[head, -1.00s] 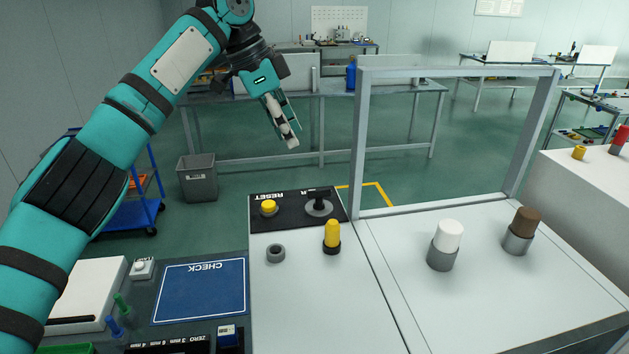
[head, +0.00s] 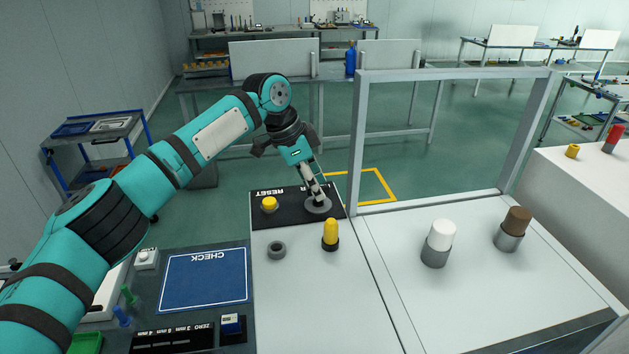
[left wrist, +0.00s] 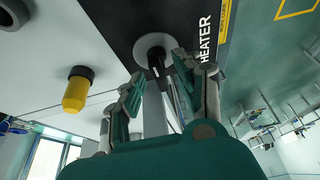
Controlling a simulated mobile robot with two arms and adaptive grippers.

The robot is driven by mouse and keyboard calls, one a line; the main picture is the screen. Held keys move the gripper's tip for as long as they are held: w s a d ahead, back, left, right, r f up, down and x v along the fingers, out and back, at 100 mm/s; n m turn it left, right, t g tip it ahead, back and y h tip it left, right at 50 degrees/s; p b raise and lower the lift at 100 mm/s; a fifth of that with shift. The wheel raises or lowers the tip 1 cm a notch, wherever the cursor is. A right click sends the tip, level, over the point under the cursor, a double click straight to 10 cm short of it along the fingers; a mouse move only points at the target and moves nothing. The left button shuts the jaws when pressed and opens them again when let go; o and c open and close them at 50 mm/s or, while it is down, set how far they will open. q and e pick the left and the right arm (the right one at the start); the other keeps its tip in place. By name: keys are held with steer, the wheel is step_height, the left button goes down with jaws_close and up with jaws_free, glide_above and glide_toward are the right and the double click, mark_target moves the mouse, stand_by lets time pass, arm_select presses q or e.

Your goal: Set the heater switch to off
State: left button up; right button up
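The heater switch (head: 318,207) is a grey round base with a black lever, on the black panel beside the RESET button. Its HEATER label shows in the left wrist view, beside the switch base (left wrist: 150,42). My left gripper (head: 317,194) points down at the switch and hides most of the lever in the head view. In the left wrist view the gripper's fingers (left wrist: 159,72) are apart, with the black lever between their tips. I cannot tell whether either finger touches the lever. The lever's setting is hard to read. My right gripper is not in view.
A yellow RESET button (head: 269,204) sits left of the switch. A metal frame (head: 356,145) stands close at the right. White and brown capped cylinders stand farther right.

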arm_select(q)
steer(key=shift+c, duration=0.3)
jaws_close()
steer(key=shift+n, duration=0.4)
steer(key=n+t, duration=0.1)
steer(key=n, duration=0.2)
steer(key=shift+s+d+r+n+t+y, duration=0.1)
steer(key=shift+s+n+t+y, duration=0.05)
steer(key=shift+n+t+y, duration=0.2)
steer(key=n+t+y, duration=0.1)
steer(key=n, duration=0.3)
steer(key=shift+s+d, duration=0.15)
steer(key=n+y, duration=0.1)
steer(key=n, duration=0.1)
steer(key=n+t+y, duration=0.1)
steer(key=n, duration=0.2)
steer(key=shift+d+n, duration=0.15)
steer(key=shift+n, duration=0.2)
steer(key=shift+d+r+n+y, duration=0.1)
steer(key=shift+n+y, duration=0.75)
steer(key=shift+n, duration=1.05)
